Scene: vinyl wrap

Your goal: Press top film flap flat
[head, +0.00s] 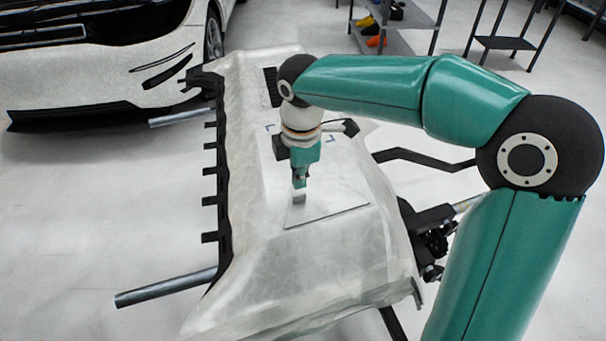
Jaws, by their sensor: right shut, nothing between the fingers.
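A car bumper panel covered in pale, wrinkled film (255,215) lies across a stand. The film hangs loose past its near and right edges. A flat film patch with a dark lower edge (340,208) lies on the top surface, right of the middle; I cannot tell whether it is the top flap. My right gripper (299,198) points down over this patch's left part. It is shut with nothing between its fingers, and its tips are at or just above the film; contact cannot be told. My left gripper is out of view.
Black tabs (222,190) line the panel's left edge. A metal stand bar (165,288) sticks out at lower left. A white car (100,60) stands at upper left, and a shelf (400,25) stands at the back. Open floor lies at left.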

